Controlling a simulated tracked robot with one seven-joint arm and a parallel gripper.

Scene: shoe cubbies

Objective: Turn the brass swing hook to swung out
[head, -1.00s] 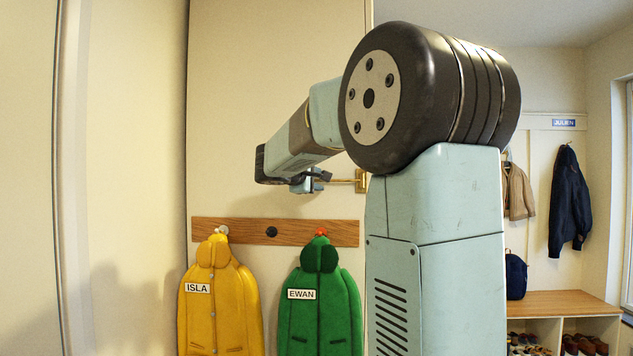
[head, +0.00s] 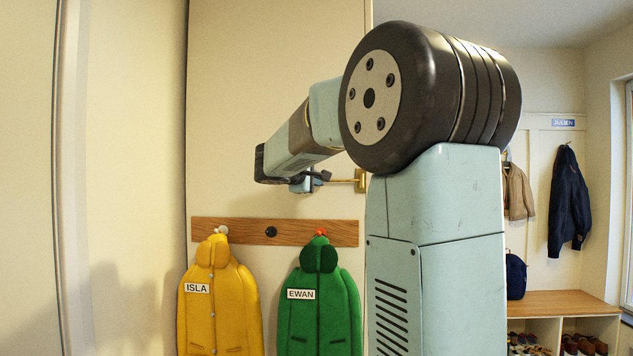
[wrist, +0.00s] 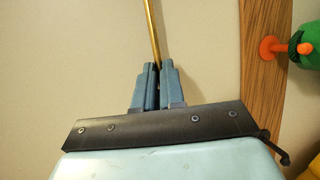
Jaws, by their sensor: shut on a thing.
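The brass swing hook (head: 345,181) shows in the head view as a thin rod running left from a small brass bracket (head: 361,181) near the wall panel's right edge. My gripper (head: 310,181) is at the rod's left part, partly hidden by my wrist. In the wrist view the brass rod (wrist: 152,28) comes down from the top edge between the two blue fingers of my gripper (wrist: 157,85), which are shut on it. The rod's end is mostly hidden by the fingers. How far the rod stands out from the wall is hard to tell.
Below is a wooden peg rail (head: 290,232) with a dark peg (head: 271,232). A yellow coat (head: 218,305) and a green coat (head: 320,310) hang from it. In the wrist view the rail (wrist: 260,70) and its orange peg (wrist: 272,48) lie right of my gripper.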

